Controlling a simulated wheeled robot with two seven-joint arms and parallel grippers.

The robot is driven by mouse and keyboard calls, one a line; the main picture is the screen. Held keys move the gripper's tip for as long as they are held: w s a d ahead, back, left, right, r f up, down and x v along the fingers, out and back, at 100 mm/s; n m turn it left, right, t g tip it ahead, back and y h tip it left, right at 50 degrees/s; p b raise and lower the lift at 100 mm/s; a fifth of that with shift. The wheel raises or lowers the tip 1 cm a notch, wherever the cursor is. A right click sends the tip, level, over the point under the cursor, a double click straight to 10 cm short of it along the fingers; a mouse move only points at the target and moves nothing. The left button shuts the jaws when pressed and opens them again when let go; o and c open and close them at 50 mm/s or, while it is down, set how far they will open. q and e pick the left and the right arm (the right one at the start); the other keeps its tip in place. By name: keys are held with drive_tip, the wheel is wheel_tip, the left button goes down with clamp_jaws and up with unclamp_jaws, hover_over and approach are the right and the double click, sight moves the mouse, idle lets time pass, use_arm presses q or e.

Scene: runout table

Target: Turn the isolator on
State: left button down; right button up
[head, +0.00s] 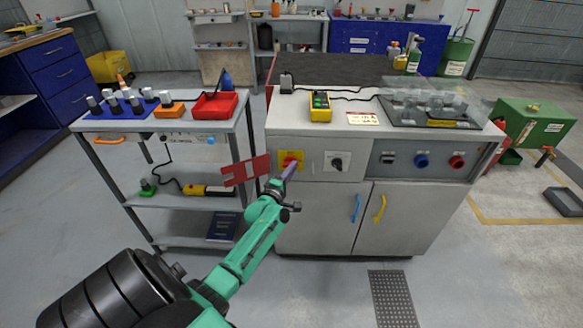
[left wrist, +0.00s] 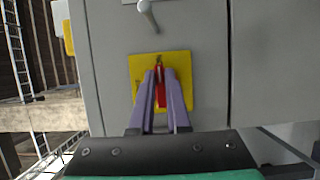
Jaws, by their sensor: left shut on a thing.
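The isolator is a yellow plate (head: 281,158) with a red handle (head: 290,160), on the front of the grey cabinet at its upper left. My left gripper (head: 289,172) is at this handle, its purple fingers pointing into the plate. In the left wrist view the yellow plate (left wrist: 181,67) is straight ahead, and the red handle (left wrist: 161,88) stands between the two fingers, which are shut on it. The fingers hide part of the handle. My right gripper is not in view.
A black rotary switch (head: 336,162) sits on a white plate just right of the isolator. A red hasp-like plate (head: 247,170) is left of it. A cart (head: 160,130) with tools stands to the left. Blue and yellow door handles are below.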

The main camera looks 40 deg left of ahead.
use_arm(q)
drive_tip(key=shift+f, duration=0.1)
drive_tip(key=c, duration=0.9)
unclamp_jaws()
drive_tip(key=p+v, duration=0.1)
drive_tip(key=v, duration=1.3)
drive_tip(key=shift+s+d, duration=0.1)
drive_tip(key=shift+s, duration=0.25)
